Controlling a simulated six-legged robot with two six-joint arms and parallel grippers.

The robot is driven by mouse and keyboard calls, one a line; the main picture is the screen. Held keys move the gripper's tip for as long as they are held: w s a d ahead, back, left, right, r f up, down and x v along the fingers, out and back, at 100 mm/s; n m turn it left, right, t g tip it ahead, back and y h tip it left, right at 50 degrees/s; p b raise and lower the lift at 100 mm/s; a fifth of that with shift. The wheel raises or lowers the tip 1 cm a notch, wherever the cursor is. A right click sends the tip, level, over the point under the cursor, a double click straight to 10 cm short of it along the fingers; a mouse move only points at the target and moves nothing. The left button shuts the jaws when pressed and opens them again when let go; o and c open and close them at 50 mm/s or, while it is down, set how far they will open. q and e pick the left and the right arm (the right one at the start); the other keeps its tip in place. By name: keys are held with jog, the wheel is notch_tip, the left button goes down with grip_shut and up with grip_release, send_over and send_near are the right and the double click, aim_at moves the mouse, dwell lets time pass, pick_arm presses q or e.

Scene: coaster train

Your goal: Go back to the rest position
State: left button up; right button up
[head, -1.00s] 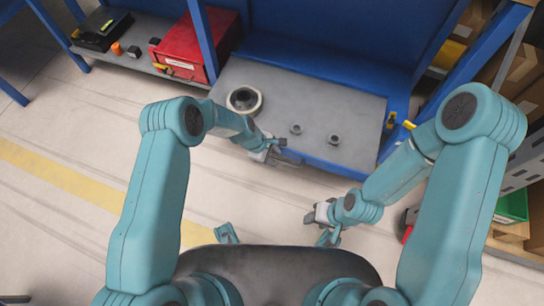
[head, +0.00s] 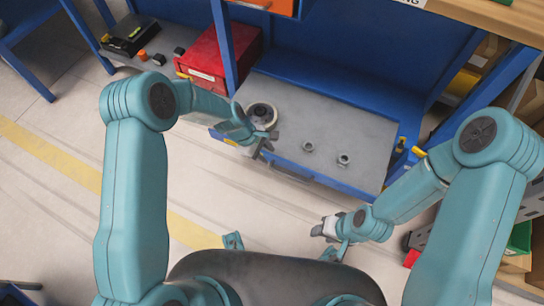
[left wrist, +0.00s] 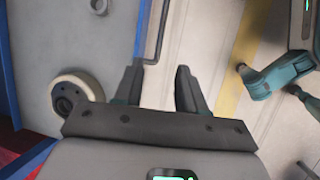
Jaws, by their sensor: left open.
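My left gripper (head: 262,147) is in front of the grey bench's front edge, beside the round cream-rimmed part with a dark centre (head: 261,114). In the left wrist view its two fingers (left wrist: 158,85) stand apart with nothing between them, over the bench edge and floor. The round part (left wrist: 76,95) lies to the left of the fingers there. My right gripper (head: 325,229) is low over the floor in front of the bench, to the right. It is small and partly turned away, so its jaws are unclear.
The grey bench top (head: 345,115) holds two small nut-like parts (head: 308,146). Shelves with boxes are at the right. The floor (head: 60,200) with a yellow line is clear at left.

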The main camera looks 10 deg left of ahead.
pick_arm(q)
jog(key=shift+a+r, duration=0.25)
jog(key=shift+r, duration=0.2)
jog(key=s+a+f+m+y, duration=0.15)
jog(key=s+m, duration=0.45)
jog(key=s, duration=0.6)
jog(key=s+a+f+m+h, duration=0.15)
jog(key=s+m, duration=0.35)
jog(key=s, duration=0.6)
notch_tip(320, 180, up, 22)
jog(key=m+y+p, duration=0.1)
jog(key=p, duration=2)
jog(key=shift+w+a+f, duration=0.25)
jog(key=shift+a, duration=0.05)
